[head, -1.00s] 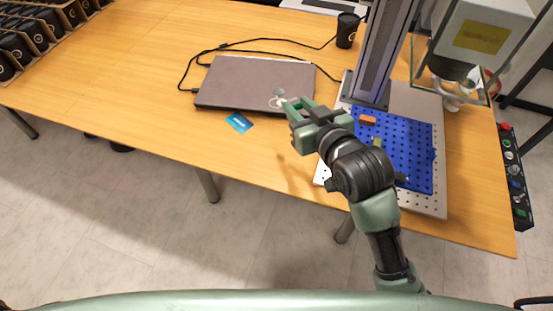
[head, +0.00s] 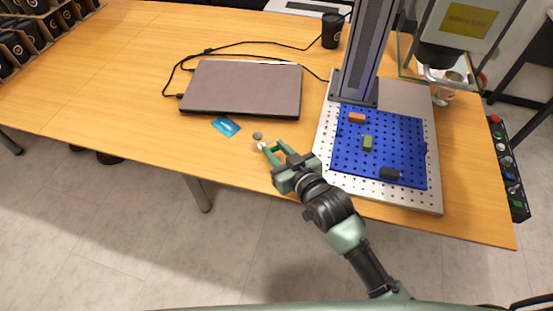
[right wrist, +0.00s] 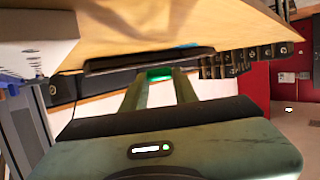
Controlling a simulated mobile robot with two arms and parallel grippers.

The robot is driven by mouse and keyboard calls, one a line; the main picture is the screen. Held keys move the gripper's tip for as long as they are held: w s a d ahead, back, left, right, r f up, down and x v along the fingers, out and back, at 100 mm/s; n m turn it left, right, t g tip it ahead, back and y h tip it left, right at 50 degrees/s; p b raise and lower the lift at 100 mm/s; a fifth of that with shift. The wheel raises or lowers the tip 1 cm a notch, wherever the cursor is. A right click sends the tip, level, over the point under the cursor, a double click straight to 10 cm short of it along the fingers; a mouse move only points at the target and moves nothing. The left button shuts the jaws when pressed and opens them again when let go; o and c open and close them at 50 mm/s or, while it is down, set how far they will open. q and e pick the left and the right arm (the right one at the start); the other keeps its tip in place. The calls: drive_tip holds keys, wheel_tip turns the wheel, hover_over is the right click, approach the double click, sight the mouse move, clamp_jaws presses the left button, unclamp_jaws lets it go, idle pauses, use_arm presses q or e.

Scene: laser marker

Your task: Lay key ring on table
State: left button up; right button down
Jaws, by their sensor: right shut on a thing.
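The key ring (head: 258,137), a small grey disc with a pale part beside it, shows at the fingertips of my right gripper (head: 271,147) in the head view. My right gripper is shut on it, over the wooden table (head: 130,110) near its front edge. I cannot tell whether the key ring touches the table. In the right wrist view the two fingers (right wrist: 160,90) reach forward with a green patch between them. The key ring cannot be made out there. My left gripper is not in view.
A blue card (head: 226,126) lies left of my right gripper, in front of a closed laptop (head: 243,88). The laser marker's blue perforated plate (head: 385,150) with small blocks is at right. A black cup (head: 331,30) stands behind. Bare table lies left of the card.

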drive_tip(key=shift+f, duration=1.75)
drive_tip(key=shift+f, duration=0.1)
drive_tip(key=c, duration=1.1)
unclamp_jaws()
drive_tip(key=shift+f, duration=0.1)
drive_tip(key=v, duration=1.2)
drive_tip(key=shift+r, duration=0.2)
